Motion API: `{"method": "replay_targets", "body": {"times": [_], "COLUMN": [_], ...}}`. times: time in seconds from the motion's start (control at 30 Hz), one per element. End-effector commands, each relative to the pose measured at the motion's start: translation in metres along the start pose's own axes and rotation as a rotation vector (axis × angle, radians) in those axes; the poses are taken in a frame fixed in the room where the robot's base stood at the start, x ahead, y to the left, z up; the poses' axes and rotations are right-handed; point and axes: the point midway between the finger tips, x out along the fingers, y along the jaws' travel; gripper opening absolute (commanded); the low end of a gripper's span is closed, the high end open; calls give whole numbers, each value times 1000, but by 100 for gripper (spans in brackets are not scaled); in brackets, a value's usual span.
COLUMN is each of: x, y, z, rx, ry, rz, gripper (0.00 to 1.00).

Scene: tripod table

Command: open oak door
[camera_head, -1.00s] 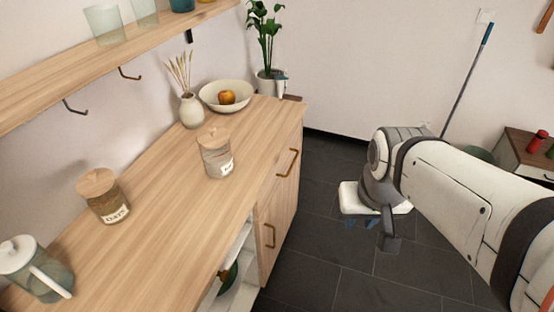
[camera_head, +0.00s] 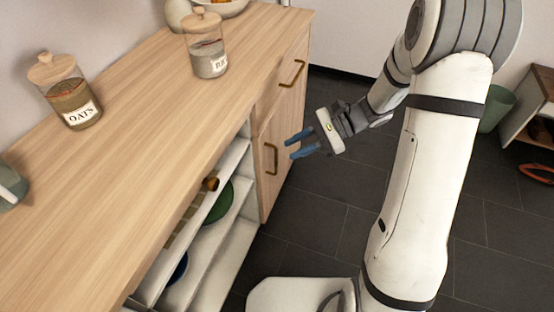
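The oak door (camera_head: 278,178) is the lower front at the far end of the wooden cabinet, and it looks shut. Its brass handle (camera_head: 270,158) is a vertical bar near the door's left edge. My gripper (camera_head: 295,144) points left at the handle, with its two blue fingers apart and nothing between them. The fingertips look a short way from the handle; the exact gap cannot be told. Above the door is a drawer front with its own brass handle (camera_head: 292,73).
Open white shelves (camera_head: 210,240) left of the door hold a green bowl (camera_head: 219,202) and other items. Jars of oats (camera_head: 72,92) and rice (camera_head: 206,45) stand on the countertop (camera_head: 130,150). Dark tiled floor (camera_head: 325,215) before the door is clear. A green bin (camera_head: 496,108) stands at right.

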Motion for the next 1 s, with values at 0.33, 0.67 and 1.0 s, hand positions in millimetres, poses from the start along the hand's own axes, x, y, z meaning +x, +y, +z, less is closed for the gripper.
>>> {"method": "replay_targets", "body": {"times": [0.33, 0.67, 1.0], "x": [39, 52, 95], "y": [-26, -37, -62], "z": [-169, -199, -185], "rx": [335, 400, 398], "ry": [-313, -378, -375], "rz": [-358, -446, -446], "gripper": [25, 25, 25]}}
